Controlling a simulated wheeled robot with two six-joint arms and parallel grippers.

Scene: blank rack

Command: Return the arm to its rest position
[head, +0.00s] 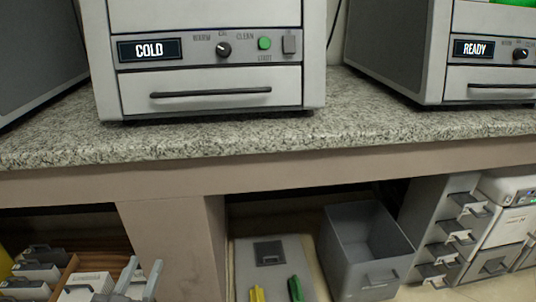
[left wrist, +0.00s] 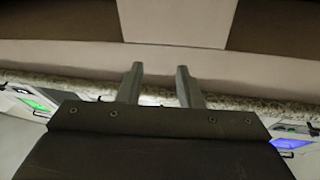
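My left gripper (head: 142,268) shows at the bottom left of the head view, below the counter's front edge. Its two grey fingers are apart. In the left wrist view the fingers of my left gripper (left wrist: 159,72) also stand apart, with nothing between them. The counter's front appears beyond the fingertips there. Most of the left arm is out of the head view. My right gripper and right arm do not show in either view.
Ovens reading COLD (head: 208,60) and READY (head: 480,60) stand on the granite counter (head: 345,115). Below are a wooden tray (head: 112,262) of grey blocks, a grey board (head: 275,268) with yellow and green pieces, an open grey bin (head: 366,262) and a slotted rack (head: 425,215).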

